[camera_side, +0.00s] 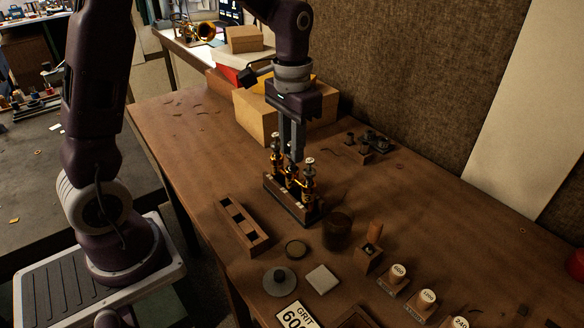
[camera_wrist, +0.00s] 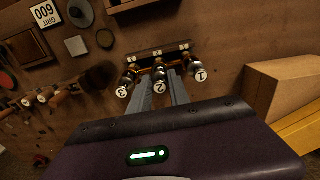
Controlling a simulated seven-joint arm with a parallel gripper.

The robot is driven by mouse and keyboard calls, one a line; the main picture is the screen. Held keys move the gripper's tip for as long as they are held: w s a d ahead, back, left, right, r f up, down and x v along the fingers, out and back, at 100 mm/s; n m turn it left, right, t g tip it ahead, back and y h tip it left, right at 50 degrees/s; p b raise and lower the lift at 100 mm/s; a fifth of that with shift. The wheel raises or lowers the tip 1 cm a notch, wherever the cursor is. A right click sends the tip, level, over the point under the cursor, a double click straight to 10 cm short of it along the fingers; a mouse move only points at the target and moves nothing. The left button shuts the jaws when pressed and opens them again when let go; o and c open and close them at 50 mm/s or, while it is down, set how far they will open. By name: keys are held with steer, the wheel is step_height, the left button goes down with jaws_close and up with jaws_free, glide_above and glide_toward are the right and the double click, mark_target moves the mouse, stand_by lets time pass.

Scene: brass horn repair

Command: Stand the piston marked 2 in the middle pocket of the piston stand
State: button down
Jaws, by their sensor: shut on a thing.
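The piston marked 2 (camera_wrist: 160,88) shows its white numbered cap between the fingers of my gripper (camera_wrist: 161,78), which is shut on it. It is in the middle of a brass valve cluster on a dark wooden base (camera_wrist: 153,54). Pistons marked 3 (camera_wrist: 122,92) and 1 (camera_wrist: 201,75) stand on either side of it. In the side view my gripper (camera_side: 291,158) points down over the cluster, and its fingers hide most of the middle piston. Whether that piston is raised, I cannot tell. The piston stand (camera_side: 258,244), a long wooden block with dark pockets, lies left of the cluster; no piston shows in it.
A dark round cup (camera_side: 338,230) stands close right of the cluster. A small tin (camera_side: 295,249), a pale square (camera_side: 322,279) and a grey disc (camera_side: 280,281) lie in front. Cardboard boxes (camera_side: 256,118) stand behind. The table's left side is mostly clear.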

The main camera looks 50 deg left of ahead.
steer(key=shift+r, duration=3.5)
steer(key=s+f, duration=0.1)
steer(key=s, duration=1.2)
steer(key=shift+s+f, duration=0.3)
steer(key=shift+f, duration=2.4)
steer(key=shift+f, duration=2.1)
